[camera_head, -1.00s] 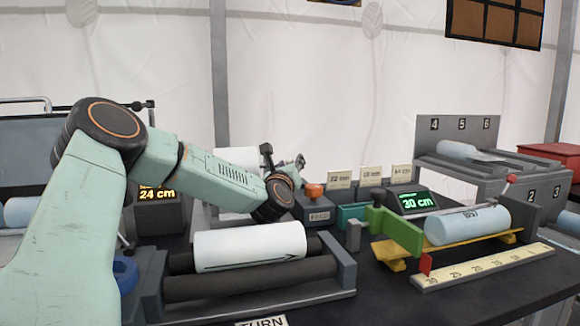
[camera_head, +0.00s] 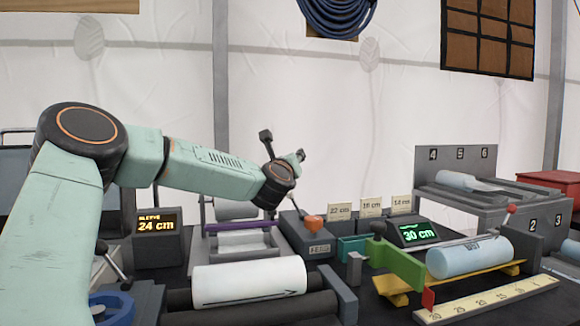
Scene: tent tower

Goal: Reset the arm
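My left arm, pale green with dark joints, comes in from the left. Its gripper (camera_head: 283,148) is raised above the bench, above and behind the white roll. My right gripper is not in view.
A white roll (camera_head: 250,282) lies on dark rollers below my arm. A 24 cm display (camera_head: 157,225) stands left, a 30 cm display (camera_head: 419,233) right. An orange knob (camera_head: 313,223) is close below the gripper. A blue roll (camera_head: 469,257) lies on a yellow cradle.

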